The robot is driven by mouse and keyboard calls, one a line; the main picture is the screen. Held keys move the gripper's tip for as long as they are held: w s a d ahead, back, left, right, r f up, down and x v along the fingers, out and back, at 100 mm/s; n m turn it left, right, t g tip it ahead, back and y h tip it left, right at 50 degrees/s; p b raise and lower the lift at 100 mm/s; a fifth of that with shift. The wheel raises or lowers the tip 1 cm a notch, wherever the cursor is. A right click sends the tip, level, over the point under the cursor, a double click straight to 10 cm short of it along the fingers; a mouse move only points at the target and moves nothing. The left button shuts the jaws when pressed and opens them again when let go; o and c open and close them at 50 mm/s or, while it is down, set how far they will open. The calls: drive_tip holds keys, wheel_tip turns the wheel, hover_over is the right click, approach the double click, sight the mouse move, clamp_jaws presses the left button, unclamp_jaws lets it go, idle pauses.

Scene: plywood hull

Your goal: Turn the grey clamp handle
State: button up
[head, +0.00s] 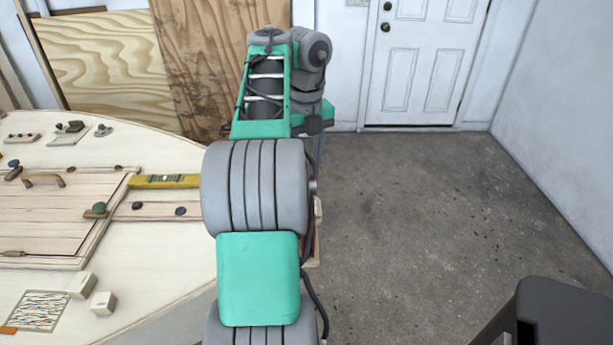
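No grey clamp handle can be made out for certain in the head view. On the pale plywood hull (150,262) at left, several small dark fittings show, among them a dark grey piece (75,126) and a grey piece on a small plate (103,130) near the far edge. A dark round knob (181,210) sits on a wooden strip next to my arm. They are too small to tell which, if any, is the clamp handle. My grey and green arm stretches forward across the middle and hides part of the hull's right side. My gripper cannot be seen.
A hatch panel (55,215) with a wooden handle (43,181) lies on the hull. A yellow level (165,181) lies beside my arm. Two pale blocks (103,303) sit near the front. Plywood sheets (105,70) lean behind.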

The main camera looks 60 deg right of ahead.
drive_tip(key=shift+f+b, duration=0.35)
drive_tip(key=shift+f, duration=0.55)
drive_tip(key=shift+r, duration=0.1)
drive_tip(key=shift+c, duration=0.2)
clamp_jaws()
